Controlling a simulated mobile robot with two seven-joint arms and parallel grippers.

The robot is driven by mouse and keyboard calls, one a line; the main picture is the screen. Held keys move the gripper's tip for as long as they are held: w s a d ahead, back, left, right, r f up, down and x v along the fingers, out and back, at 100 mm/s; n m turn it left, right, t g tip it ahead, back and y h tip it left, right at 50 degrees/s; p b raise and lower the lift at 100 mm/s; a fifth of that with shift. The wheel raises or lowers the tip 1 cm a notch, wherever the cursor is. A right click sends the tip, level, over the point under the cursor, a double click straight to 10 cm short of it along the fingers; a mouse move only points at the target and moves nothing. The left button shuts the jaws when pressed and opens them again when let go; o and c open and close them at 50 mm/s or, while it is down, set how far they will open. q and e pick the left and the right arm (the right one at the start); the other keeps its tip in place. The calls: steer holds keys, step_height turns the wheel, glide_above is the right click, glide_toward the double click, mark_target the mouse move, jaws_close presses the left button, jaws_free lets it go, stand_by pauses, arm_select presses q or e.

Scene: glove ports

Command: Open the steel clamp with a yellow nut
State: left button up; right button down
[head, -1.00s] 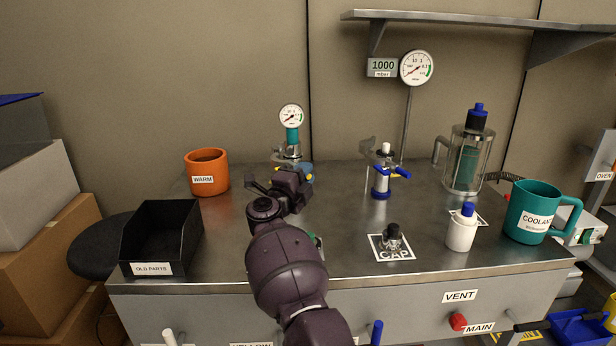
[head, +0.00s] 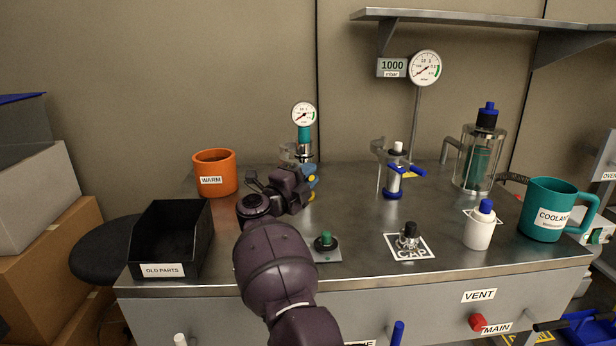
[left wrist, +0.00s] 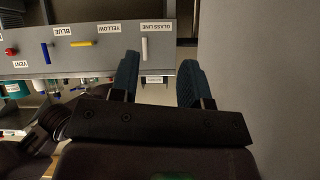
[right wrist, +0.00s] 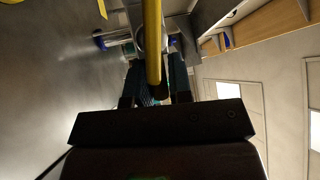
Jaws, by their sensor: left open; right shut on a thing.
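The yellow nut (right wrist: 153,45) shows as a long yellow bar across the front of my right gripper in the right wrist view. My right gripper (head: 312,183) is shut on it at the foot of the back-left gauge, where only a bit of yellow shows. The steel clamp (head: 290,155) is mostly hidden behind my right gripper and wrist; whether its jaw is open cannot be told. My left gripper (left wrist: 158,78) is open and empty in the left wrist view, near the bench's labelled front panel. It is outside the head view.
A second steel fitting with a blue handle (head: 408,169) stands to the right. An orange WARM mug (head: 214,176) and a black OLD PARTS bin (head: 165,250) are left. A green knob (head: 326,240), black cap (head: 408,236), white bottle (head: 479,231) and teal mug (head: 548,205) line the front.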

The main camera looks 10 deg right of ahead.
arm_select(q)
steer(key=shift+s+f, duration=0.15)
steer(key=shift+f, duration=0.05)
arm_select(e)
steer(key=shift+a+f, duration=0.25)
steer(key=c, duration=1.1)
jaws_free()
steer(key=shift+w, duration=0.1)
steer(key=shift+r, duration=0.15)
